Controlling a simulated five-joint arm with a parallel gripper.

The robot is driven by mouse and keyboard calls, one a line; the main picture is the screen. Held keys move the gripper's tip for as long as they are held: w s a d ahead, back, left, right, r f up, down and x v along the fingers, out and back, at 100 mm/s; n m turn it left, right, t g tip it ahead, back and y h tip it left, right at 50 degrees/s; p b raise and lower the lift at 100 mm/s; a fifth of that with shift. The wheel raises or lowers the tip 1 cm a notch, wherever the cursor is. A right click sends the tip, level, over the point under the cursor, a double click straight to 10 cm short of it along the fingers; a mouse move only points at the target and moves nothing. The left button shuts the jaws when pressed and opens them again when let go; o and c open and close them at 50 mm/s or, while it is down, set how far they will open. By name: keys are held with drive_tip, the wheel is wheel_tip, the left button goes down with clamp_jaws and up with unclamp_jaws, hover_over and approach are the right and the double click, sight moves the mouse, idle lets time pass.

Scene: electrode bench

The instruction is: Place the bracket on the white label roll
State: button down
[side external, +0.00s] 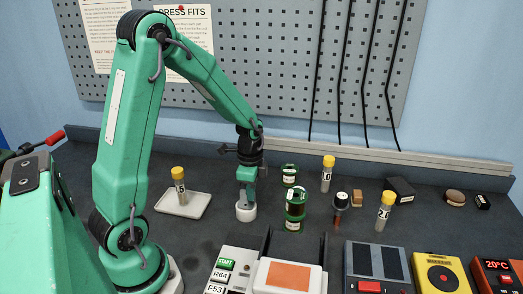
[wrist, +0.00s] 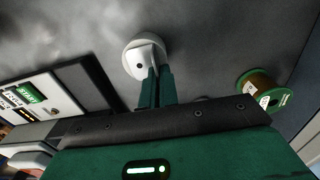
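The white label roll (side external: 246,212) stands on the dark bench below my gripper (side external: 246,190). A pale grey piece, which looks like the bracket (wrist: 152,50), lies over the roll's face at my fingertips (wrist: 154,72). My fingers are close together on it. In the side view the bracket is mostly hidden by the fingers. I cannot tell whether it rests on the roll or hangs just above it.
A green spool (side external: 295,211) stands close right of the roll, with another green spool (side external: 289,175) behind it. A yellow-capped vial (side external: 180,187) is on a white tray (side external: 196,209) to the left. Boxed devices (side external: 376,266) line the front edge.

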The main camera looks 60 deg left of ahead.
drive_tip(key=shift+f, duration=0.1)
drive_tip(key=c, duration=1.7)
unclamp_jaws()
wheel_tip(320, 180, up, 12)
drive_tip(key=shift+r, duration=0.15)
drive_tip(key=shift+s+d+r+n+t, duration=0.95)
drive_tip(key=shift+s+d+r+n, duration=0.5)
drive_tip(key=shift+s, duration=0.55)
drive_tip(key=shift+s+d+r+n+t, duration=1)
drive_tip(key=shift+s+d+n, duration=0.55)
drive_tip(key=shift+s+d, duration=0.45)
drive_tip(key=shift+s+d+r+n+t, duration=0.85)
drive_tip(key=shift+s+d+r+n, duration=0.75)
drive_tip(key=shift+s, duration=0.4)
